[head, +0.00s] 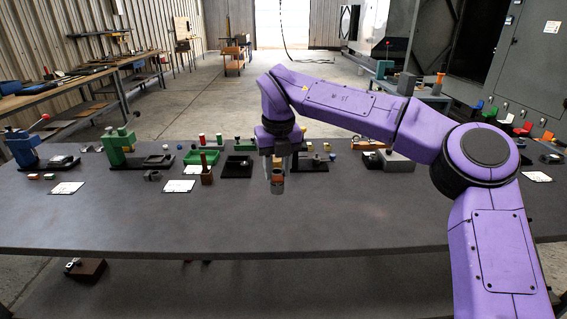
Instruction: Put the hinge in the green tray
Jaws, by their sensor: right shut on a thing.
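My right gripper (277,176) points down above the middle of the table and is shut on a small grey and orange piece (278,187). The piece is too small and too covered by the fingers to tell whether it is the hinge. A green tray (201,158) lies at the back of the table, left of the gripper and apart from it. I cannot make out a hinge elsewhere. My left gripper is not in view.
A green press (118,147) and a blue press (24,150) stand at the back left. A brown block with a post (207,170) and a black tray (237,167) stand left of the gripper. White cards lie nearby. The table's front (200,228) is clear.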

